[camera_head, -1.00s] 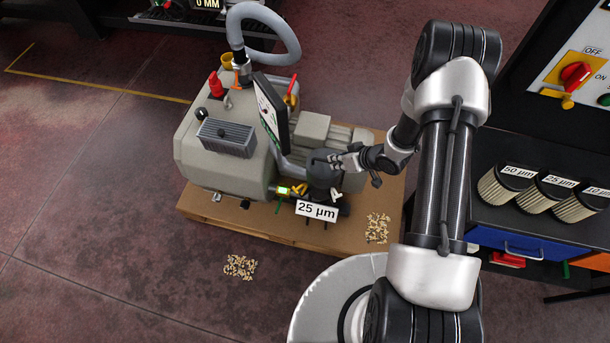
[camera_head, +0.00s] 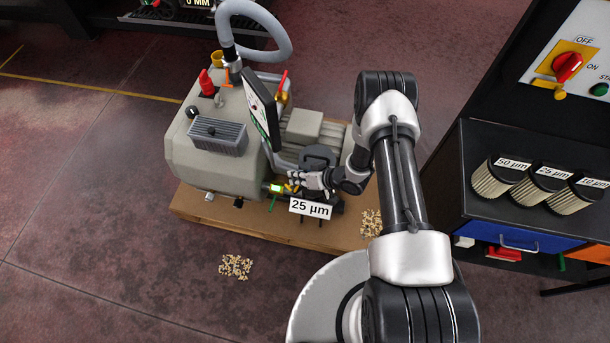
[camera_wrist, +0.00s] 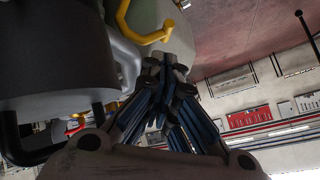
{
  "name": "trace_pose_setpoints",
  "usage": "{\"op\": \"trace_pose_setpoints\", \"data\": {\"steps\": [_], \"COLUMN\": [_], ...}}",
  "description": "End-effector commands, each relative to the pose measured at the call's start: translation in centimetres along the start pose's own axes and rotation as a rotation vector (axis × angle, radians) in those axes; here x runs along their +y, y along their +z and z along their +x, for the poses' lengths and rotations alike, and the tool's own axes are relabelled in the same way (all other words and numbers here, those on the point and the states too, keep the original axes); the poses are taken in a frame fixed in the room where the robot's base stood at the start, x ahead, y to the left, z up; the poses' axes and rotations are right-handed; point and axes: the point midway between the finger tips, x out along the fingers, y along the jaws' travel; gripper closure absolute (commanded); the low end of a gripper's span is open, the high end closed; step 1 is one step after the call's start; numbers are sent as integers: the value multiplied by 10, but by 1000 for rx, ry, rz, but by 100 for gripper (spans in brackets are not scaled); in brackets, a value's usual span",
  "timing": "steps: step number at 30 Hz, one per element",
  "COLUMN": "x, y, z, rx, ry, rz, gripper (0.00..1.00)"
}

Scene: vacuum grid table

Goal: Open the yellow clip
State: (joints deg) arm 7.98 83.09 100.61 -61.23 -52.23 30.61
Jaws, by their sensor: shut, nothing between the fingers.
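The yellow clip is a bent yellow rod (camera_wrist: 144,37) at the top of the wrist view, set against the grey housing. In the head view a small yellow part (camera_head: 291,188), probably the same clip, shows low on the vacuum pump (camera_head: 215,160), just above the "25 µm" label (camera_head: 311,208). My gripper (camera_head: 296,177) is beside this spot, close to the yellow part. In the wrist view my gripper's fingertips (camera_wrist: 172,62) are together and empty, just below the yellow rod. I cannot tell whether they touch it.
A grey hose (camera_head: 282,35) and a tilted display panel (camera_head: 261,108) rise above the pump. The pump stands on a wooden pallet (camera_head: 240,232). Spare filters (camera_head: 492,180) sit on a dark cabinet to the right. Loose debris (camera_head: 236,267) lies on the floor.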

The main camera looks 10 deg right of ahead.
Motion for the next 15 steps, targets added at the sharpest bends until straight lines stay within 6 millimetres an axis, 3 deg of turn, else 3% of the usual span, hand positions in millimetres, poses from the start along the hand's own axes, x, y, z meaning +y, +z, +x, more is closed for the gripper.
{"op": "trace_pose_setpoints", "data": {"steps": [5, 15], "x": [0, 0], "y": [13, 15], "z": [13, 16], "rx": [1, 2], "ry": [0, 1], "rz": [-1, -2], "gripper": [100, 100]}}
